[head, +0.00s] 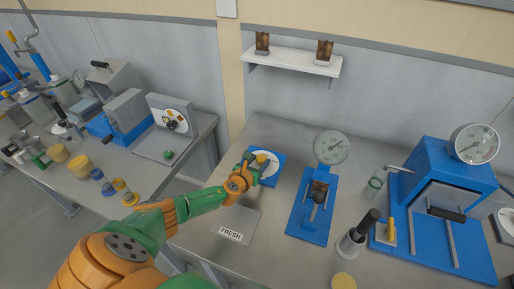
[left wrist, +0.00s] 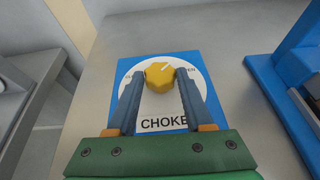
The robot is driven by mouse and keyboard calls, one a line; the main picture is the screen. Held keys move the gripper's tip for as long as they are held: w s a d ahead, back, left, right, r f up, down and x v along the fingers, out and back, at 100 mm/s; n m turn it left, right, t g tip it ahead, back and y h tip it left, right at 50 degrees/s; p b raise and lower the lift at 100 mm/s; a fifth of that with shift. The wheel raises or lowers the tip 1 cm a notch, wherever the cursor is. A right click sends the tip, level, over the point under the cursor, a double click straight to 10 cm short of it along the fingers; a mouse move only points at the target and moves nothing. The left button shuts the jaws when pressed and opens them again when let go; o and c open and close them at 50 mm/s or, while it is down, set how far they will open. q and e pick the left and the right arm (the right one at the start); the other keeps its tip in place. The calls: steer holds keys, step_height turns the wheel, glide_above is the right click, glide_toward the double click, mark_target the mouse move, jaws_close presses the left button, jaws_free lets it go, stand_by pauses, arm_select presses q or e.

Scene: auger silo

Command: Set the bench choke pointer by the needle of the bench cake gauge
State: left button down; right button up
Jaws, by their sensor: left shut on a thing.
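The bench choke is a blue plate (head: 271,180) with a white round dial and a yellow knob (head: 262,158). In the left wrist view the knob (left wrist: 159,77) bears a white pointer mark aimed up and slightly right, and the dial plate (left wrist: 128,75) reads "CHOKE". My left gripper (left wrist: 160,82) is shut on the knob, one finger on each side, partly covering the dial lettering. A round gauge (head: 331,148) stands on a blue press just right of the choke, probably the cake gauge. Its needle is too small to read surely. My right gripper is out of view.
A grey plate marked "FRESH" (head: 237,225) lies in front of the choke. A larger blue press (head: 440,180) with another gauge (head: 475,144) stands at right. A dark-handled tool in a metal cup (head: 352,243) stands in front. A wall shelf (head: 293,61) hangs behind.

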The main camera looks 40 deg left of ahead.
arm_select(q)
steer(key=shift+w+d+r+n+g+y+p, duration=0.1)
steer(key=shift+d+n+g+y+p, duration=0.1)
steer(key=shift+n+y, duration=0.35)
steer(key=shift+d+n+g+y+p, duration=0.1)
steer(key=shift+d+n+y, duration=0.05)
steer(key=shift+n+y, duration=0.35)
steer(key=shift+w+d+f+n+g+y+b, duration=0.15)
steer(key=shift+n+g+y, duration=0.1)
steer(key=shift+n+y, duration=0.25)
steer(key=shift+s+f+n+g+y+b, duration=0.15)
steer(key=shift+n+g+y, duration=0.1)
steer(key=shift+n+y, duration=0.15)
steer(key=n+g+y+b, duration=0.2)
steer(key=n+y+b, duration=0.1)
steer(key=shift+w+d, duration=0.2)
steer(key=shift+w, duration=0.1)
steer(key=shift+w+r+n+g+y+b, duration=0.1)
steer(key=shift+n+g+y+b, duration=0.55)
steer(key=shift+b, duration=0.2)
steer(key=shift+d+r+n+g+b, duration=0.1)
steer(key=shift+r+n+g+b, duration=0.05)
steer(key=shift+n+g+b, duration=0.15)
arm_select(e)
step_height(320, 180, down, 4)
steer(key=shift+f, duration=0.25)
arm_select(q)
steer(key=shift+w+r, duration=0.1)
